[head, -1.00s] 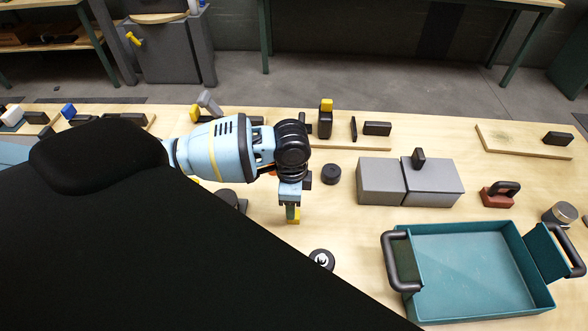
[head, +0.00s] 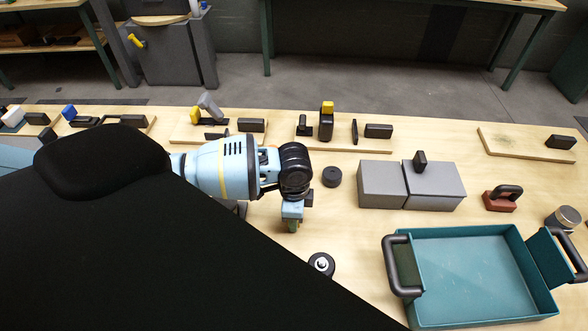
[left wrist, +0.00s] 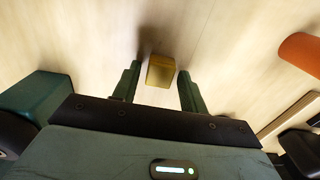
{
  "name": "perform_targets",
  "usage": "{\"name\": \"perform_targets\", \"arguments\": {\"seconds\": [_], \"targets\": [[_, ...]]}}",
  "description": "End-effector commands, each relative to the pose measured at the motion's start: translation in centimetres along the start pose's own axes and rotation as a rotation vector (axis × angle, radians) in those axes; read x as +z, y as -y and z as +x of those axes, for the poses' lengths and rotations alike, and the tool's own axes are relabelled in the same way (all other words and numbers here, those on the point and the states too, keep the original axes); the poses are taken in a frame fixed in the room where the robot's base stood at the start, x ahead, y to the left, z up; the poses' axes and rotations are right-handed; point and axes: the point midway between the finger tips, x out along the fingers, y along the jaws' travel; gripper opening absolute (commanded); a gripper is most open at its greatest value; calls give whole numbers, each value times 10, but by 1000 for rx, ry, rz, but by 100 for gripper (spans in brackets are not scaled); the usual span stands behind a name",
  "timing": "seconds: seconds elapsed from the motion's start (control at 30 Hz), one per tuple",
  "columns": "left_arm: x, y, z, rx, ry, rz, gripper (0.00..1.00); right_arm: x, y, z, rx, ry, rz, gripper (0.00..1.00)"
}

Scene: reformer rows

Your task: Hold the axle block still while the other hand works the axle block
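A small yellow block (left wrist: 161,72) stands on the table between the fingers of my left gripper in the left wrist view. I take it for the axle block, but no label confirms this. The left gripper (left wrist: 160,68) is open, with a gap between each finger and the block. In the head view the left gripper (head: 292,228) points down near the middle of the table and hides the block. My right gripper is not in view.
A dark wheel-like piece (head: 321,264) and a black puck (head: 332,177) are near the gripper. To the right are a grey box (head: 433,192), a teal tray (head: 473,312) with dark handles and a red-brown handled block (head: 497,202). Boards with tools line the back.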

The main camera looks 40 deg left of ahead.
Motion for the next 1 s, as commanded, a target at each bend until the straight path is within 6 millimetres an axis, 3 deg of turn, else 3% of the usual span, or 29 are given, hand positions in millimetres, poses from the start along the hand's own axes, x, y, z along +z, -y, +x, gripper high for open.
{"name": "perform_targets", "arguments": {"seconds": [0.03,0.27,0.57,1.0], "targets": [[0,0,0,0,0,0,36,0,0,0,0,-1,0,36],[0,0,0,0,0,0,7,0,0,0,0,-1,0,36],[0,1,-6,-2,-1,0,7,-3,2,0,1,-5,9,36],[-1,1,-81,-4,-3,0,7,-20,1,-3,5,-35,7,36]]}}
